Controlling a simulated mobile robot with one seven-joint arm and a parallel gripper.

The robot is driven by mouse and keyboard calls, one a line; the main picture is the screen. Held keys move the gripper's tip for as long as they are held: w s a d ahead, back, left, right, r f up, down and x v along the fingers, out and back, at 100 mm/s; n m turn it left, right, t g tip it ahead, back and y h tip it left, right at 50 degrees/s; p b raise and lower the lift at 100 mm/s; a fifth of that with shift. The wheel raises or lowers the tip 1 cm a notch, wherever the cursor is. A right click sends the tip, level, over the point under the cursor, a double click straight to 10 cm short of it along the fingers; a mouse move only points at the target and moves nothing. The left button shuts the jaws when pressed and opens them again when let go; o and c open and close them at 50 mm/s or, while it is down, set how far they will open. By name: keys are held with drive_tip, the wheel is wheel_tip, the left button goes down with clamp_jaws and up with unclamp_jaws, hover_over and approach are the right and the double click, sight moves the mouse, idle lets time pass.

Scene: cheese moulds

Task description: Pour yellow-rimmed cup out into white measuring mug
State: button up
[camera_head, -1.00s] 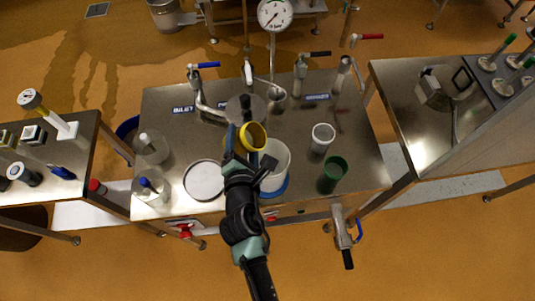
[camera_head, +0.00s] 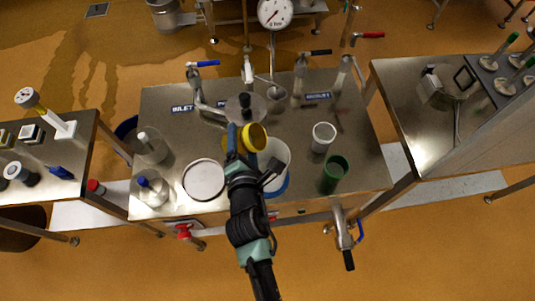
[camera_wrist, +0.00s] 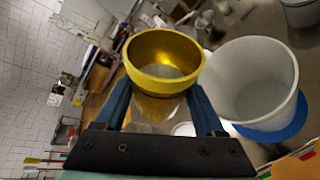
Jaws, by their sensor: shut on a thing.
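My gripper (camera_wrist: 160,104) is shut on the yellow-rimmed cup (camera_wrist: 140,58), with one finger on each side of its lower body. The large white mug (camera_wrist: 250,82), which appears to be the measuring mug, stands open on a blue base just right of the cup. It also shows in the head view (camera_head: 279,157), partly hidden by my gripper.
On the steel table (camera_head: 225,220), a smaller white cup (camera_head: 323,137) and a green cup (camera_head: 335,174) stand to the right. A round white-topped vessel (camera_head: 204,180) and clear bottles (camera_head: 151,190) stand to the left. Pipes and valves (camera_head: 301,75) line the back.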

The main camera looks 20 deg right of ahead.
drive_tip(key=shift+f+m+t+y+b, duration=0.3)
drive_tip(key=shift+f+m+t+b, duration=0.1)
drive_tip(key=shift+m+b, duration=0.3)
idle(0.6)
drive_tip(key=shift+d+r+m+t, duration=0.1)
drive_tip(key=shift+r+m+t, duration=0.2)
drive_tip(key=shift+r+m, duration=0.25)
idle(0.6)
drive_tip(key=shift+s+d+f+m+t+y, duration=0.15)
drive_tip(key=shift+f+m+t+y, duration=0.25)
drive_tip(key=shift+m, duration=0.35)
idle(0.3)
drive_tip(key=shift+s+d+r+m+t, duration=0.15)
drive_tip(key=shift+r+m+t, duration=0.15)
drive_tip(key=shift+m, duration=0.3)
idle(0.5)
drive_tip(key=shift+s+d+f+m+t+b, duration=0.1)
drive_tip(key=shift+d+f+m+t+b, duration=0.3)
drive_tip(key=shift+m+b, duration=0.75)
drive_tip(key=shift+s+d+r+m+t+b, duration=0.2)
drive_tip(key=shift+d+r+m+t+b, duration=0.1)
drive_tip(key=shift+m+b, duration=0.5)
drive_tip(key=shift+s+d+r+m+t+b, duration=0.25)
drive_tip(key=shift+m+b, duration=0.2)
drive_tip(key=shift+b, duration=0.5)
idle(0.5)
